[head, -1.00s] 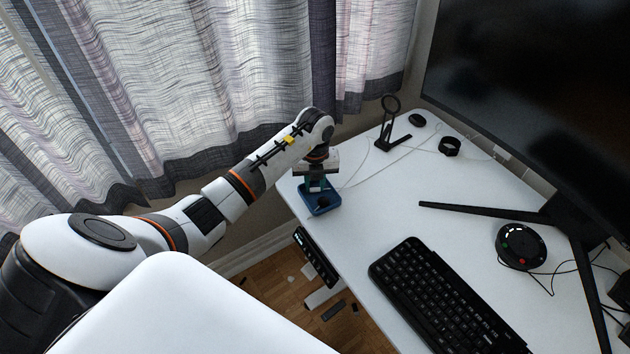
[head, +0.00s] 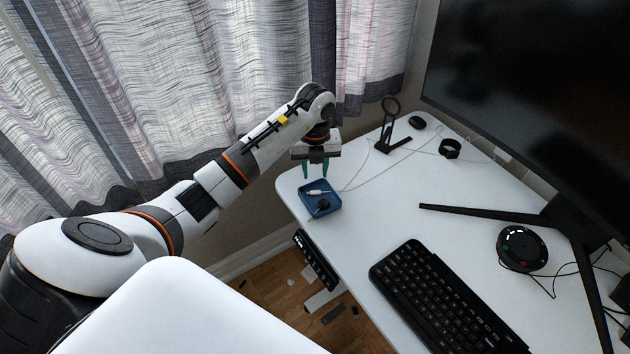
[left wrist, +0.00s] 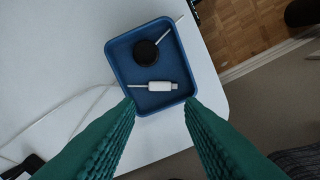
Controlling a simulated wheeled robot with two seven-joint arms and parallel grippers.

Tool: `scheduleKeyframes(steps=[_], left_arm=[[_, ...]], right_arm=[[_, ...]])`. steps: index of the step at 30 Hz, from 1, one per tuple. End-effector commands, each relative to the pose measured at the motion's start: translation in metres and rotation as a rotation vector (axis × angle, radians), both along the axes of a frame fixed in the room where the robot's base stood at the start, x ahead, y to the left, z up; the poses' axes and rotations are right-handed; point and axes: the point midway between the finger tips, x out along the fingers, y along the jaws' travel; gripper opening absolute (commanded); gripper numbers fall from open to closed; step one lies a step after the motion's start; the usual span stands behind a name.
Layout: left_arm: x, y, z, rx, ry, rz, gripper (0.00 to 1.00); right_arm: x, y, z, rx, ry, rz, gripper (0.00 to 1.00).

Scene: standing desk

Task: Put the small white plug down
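The small white plug (left wrist: 162,86) lies in the blue tray (left wrist: 116,74), beside a round black object (left wrist: 146,53). In the head view the plug (head: 317,191) shows as a small white bar inside the tray (head: 331,209). My left gripper (head: 316,176) is above the tray with its green fingers apart and nothing between them. In the left wrist view the open fingers (left wrist: 160,106) spread on both sides of the tray's near edge. My right gripper is not in view.
A black stand (head: 390,130) and a dark wristband (head: 449,147) are at the back. A keyboard (head: 440,300) lies in front, with a round black speaker-like device (head: 521,248) and a monitor (head: 545,90) to the right. Thin pale cables cross the desk near the tray.

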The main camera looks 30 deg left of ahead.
Motion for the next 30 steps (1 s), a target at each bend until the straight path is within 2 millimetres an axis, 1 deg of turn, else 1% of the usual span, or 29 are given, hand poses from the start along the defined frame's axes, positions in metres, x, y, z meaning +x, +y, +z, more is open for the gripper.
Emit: scheduleKeyframes(steps=[1, 4, 7, 10, 15, 28, 30], left_arm=[[0.001, 0.001, 0.011, 0.004, -0.005, -0.002, 0.35], [0.001, 0.0, 0.03, 0.002, -0.004, -0.002, 0.35], [0.001, 0.001, 0.045, 0.002, -0.002, 0.0, 0.35], [0.0, 0.0, 0.054, 0.001, -0.001, -0.001, 0.35], [0.0, 0.0, 0.059, 0.001, 0.001, -0.001, 0.35], [0.0, 0.0, 0.058, 0.0, 0.001, -0.001, 0.35], [0.0, -0.004, 0.057, -0.012, -0.005, -0.009, 0.35]], right_arm=[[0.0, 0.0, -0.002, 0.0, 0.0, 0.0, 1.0], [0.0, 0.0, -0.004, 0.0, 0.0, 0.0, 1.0], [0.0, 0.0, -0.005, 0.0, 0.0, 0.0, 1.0], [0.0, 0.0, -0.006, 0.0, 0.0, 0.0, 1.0], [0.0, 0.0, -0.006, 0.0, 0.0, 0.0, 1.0], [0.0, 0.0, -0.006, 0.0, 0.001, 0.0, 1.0], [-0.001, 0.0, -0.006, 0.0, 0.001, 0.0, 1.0]])
